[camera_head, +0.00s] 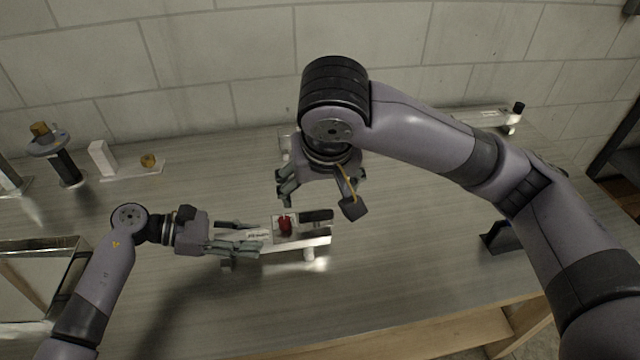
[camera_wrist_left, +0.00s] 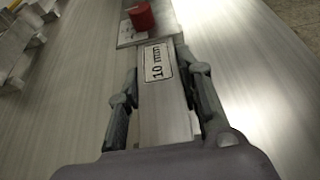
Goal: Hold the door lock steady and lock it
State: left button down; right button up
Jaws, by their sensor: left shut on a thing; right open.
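The door lock (camera_head: 324,238) is a metal bar-like fixture on the table, with a red knob (camera_head: 285,224) and a black part at its right end. My left gripper (camera_head: 256,238) is shut on the left part of the lock.
Fixtures with a white block (camera_head: 102,157) and a dark post (camera_head: 66,166) stand at the back left. A metal-framed box (camera_head: 40,245) is at the left edge. A dark bracket (camera_head: 497,238) is on the right. The table front is mostly clear.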

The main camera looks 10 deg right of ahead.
pick_arm(q)
jog(key=c, duration=1.1)
grip_release()
jog(key=shift+o, duration=0.2)
jog(key=shift+a, duration=0.1)
